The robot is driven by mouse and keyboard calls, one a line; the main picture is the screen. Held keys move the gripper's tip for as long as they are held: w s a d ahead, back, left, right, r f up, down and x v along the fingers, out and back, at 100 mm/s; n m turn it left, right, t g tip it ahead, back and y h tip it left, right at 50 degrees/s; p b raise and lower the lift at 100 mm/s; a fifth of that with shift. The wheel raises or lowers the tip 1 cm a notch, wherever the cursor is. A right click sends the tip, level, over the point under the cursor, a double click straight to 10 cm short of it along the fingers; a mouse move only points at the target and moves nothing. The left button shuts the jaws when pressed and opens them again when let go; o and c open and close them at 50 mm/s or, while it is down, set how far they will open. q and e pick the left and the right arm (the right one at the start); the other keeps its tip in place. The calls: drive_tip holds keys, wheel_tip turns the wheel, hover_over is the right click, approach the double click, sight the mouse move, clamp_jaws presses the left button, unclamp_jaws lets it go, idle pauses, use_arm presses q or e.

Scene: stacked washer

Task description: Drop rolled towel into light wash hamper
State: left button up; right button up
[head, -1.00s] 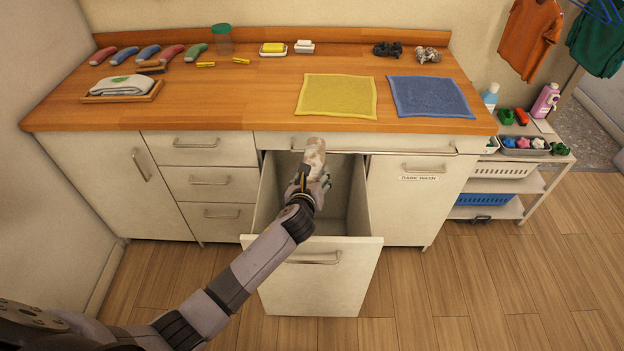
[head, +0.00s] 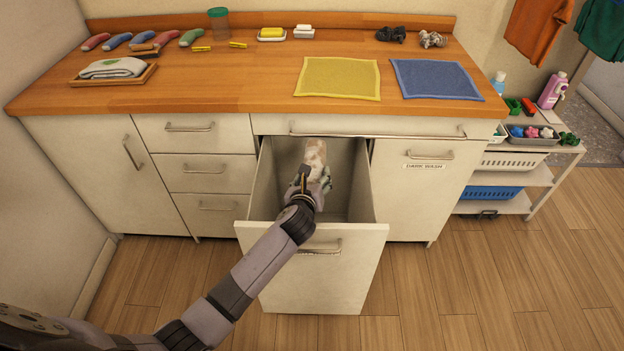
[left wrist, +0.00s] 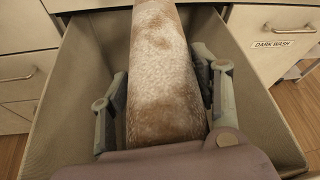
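The rolled towel (head: 316,154), cream with brownish patches, is held over the open pull-out hamper (head: 345,285). My left gripper (head: 312,182) is shut around the towel, with one finger along each side. In the left wrist view the towel (left wrist: 165,75) runs up from between the fingers past the top edge, with the hamper's walls (left wrist: 70,95) around and below. The hamper interior that shows looks empty. No label shows on the open hamper's front. My right gripper is not in view.
A closed front labelled DARK WASH (head: 424,167) is right of the open hamper. The wooden counter (head: 235,90) above holds a yellow cloth (head: 338,78), a blue cloth (head: 435,79) and a folded towel on a tray. A shelf cart (head: 525,180) stands at the right.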

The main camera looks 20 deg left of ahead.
use_arm(q)
drive_tip(key=o, duration=0.5)
drive_tip(key=v, duration=1.2)
drive_tip(key=shift+f, duration=0.1)
idle(0.4)
